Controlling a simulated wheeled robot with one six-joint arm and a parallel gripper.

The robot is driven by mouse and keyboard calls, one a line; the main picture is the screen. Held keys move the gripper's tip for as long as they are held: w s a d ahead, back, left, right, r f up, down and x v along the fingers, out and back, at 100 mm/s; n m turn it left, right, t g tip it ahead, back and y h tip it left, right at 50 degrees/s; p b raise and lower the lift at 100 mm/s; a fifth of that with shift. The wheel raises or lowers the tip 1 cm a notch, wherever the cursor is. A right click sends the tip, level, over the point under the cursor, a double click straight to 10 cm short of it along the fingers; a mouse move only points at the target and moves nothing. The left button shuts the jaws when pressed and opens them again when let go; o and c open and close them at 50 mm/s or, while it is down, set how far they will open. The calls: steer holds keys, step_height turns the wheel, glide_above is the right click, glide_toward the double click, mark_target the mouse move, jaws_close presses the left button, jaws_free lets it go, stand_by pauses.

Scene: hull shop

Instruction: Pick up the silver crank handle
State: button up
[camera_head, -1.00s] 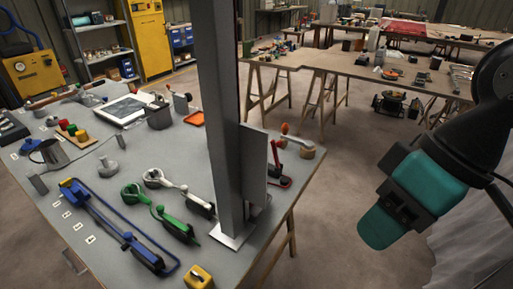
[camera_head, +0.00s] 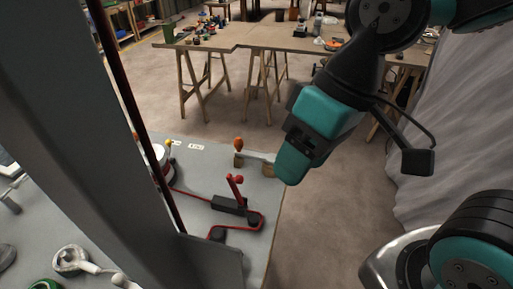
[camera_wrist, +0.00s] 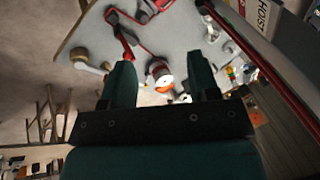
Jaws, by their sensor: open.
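The silver crank handle shows in the head view as a pale metal bar (camera_head: 259,155) with an orange-brown grip (camera_head: 239,144) standing at its left end. It rests by small wooden blocks near the far right edge of the grey bench (camera_head: 208,168). My gripper (camera_head: 288,178) hangs to the right of it and in front of its right end; I cannot tell the gap. In the wrist view a wooden block (camera_wrist: 78,57) with a pale bar lies left of my gripper (camera_wrist: 163,82). Its two teal fingers are spread with nothing held between them.
A red crank-like tool (camera_head: 236,187) lies on the bench just nearer than the handle. A red-and-white drum (camera_head: 160,162) stands left of it. A grey post (camera_head: 95,150) blocks the left. A white ringed tool (camera_head: 72,260) lies lower left.

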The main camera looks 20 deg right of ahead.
steer(key=w+d+f+m+t+b, duration=0.1)
steer(key=w+d+f+m+b, duration=0.2)
steer(key=w+m, duration=0.4)
steer(key=w+f+m+b, duration=0.3)
steer(key=w+f+m, duration=0.2)
steer(key=w+m, duration=0.25)
steer(key=m+t+y+b, duration=0.15)
steer(key=m+b, duration=0.45)
steer(key=m, duration=1)
glide_toward(258, 154)
steer(key=shift+t, duration=0.45)
steer(key=x, duration=0.4)
steer(key=s+x, duration=0.1)
steer(key=x, duration=0.1)
steer(key=shift+w+a+f, duration=0.1)
steer(key=shift+a+f, duration=0.05)
steer(key=shift+a, duration=0.1)
steer(key=x, duration=0.4)
steer(key=shift+w+f, duration=0.2)
steer(key=shift+f, duration=0.2)
jaws_close()
